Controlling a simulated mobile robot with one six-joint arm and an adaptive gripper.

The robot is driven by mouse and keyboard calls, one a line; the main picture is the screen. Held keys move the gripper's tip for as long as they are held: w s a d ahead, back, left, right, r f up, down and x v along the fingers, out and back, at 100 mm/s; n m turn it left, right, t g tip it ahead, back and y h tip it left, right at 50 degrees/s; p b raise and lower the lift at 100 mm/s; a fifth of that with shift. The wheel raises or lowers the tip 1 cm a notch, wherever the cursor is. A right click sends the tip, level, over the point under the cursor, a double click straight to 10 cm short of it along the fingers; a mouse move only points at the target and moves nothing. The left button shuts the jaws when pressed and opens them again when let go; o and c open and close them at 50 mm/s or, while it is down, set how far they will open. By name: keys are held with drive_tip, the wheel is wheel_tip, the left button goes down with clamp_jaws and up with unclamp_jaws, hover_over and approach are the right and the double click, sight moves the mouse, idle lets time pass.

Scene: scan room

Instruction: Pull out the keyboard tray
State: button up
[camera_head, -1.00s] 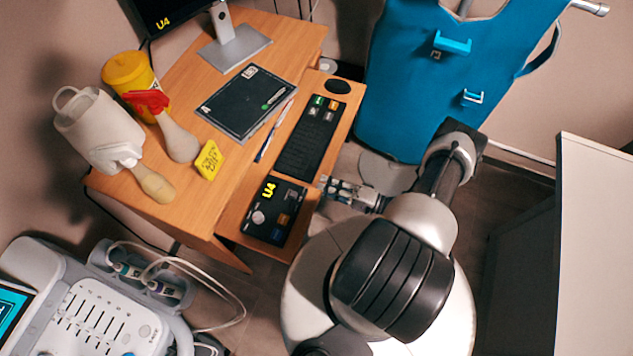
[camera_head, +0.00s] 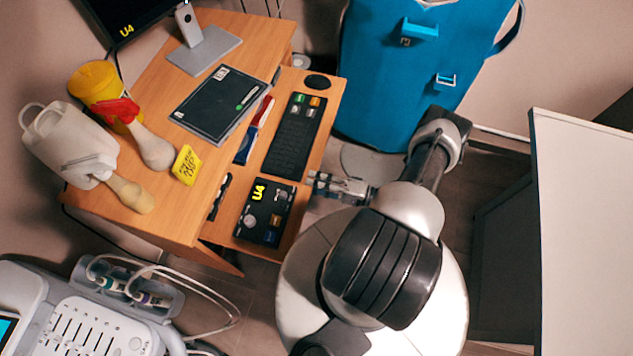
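The keyboard tray (camera_head: 325,107) is a wooden shelf standing well out from under the desk (camera_head: 262,50). My gripper (camera_head: 315,180) is at the tray's front edge, between keyboard and control box. The fingertips are small and partly hidden there; the tray has moved together with them, so the gripper appears shut on the edge.
A tablet (camera_head: 215,102), yellow tub (camera_head: 97,82), white jug (camera_head: 65,140) and yellow note (camera_head: 186,164) are on the desk. A white-topped cabinet (camera_head: 585,220) is at right, an ultrasound console (camera_head: 85,320) lower left.

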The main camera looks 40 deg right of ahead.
drive_tip(key=shift+d, duration=0.1)
drive_tip(key=v, duration=1.2)
idle(0.4)
